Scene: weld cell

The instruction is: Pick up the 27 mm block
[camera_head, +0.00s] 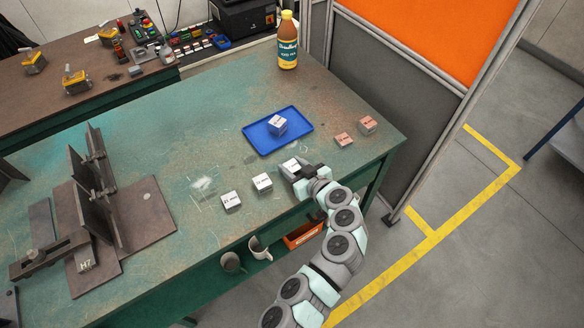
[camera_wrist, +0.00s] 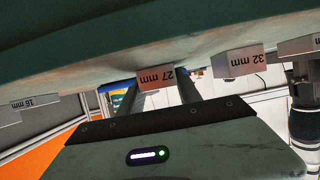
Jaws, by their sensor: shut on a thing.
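The 27 mm block (camera_wrist: 156,77), a small pale block with a dark label, sits between the two fingers of my gripper (camera_wrist: 157,88) in the wrist view. The fingers are shut on its sides, and its label reads upside down there. In the head view my gripper (camera_head: 297,173) is low over the front edge of the green bench, around the block (camera_head: 291,164), whose pale top shows. I cannot tell whether the block touches the bench top or is slightly above it.
The 32 mm block (camera_wrist: 240,62) is beside it; a 16 mm block (camera_wrist: 35,102) lies on the other side. In the head view pale blocks (camera_head: 262,182) (camera_head: 231,200) stand left, reddish ones (camera_head: 343,140) right. A blue tray (camera_head: 262,146) holding a block (camera_head: 277,125) lies behind.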

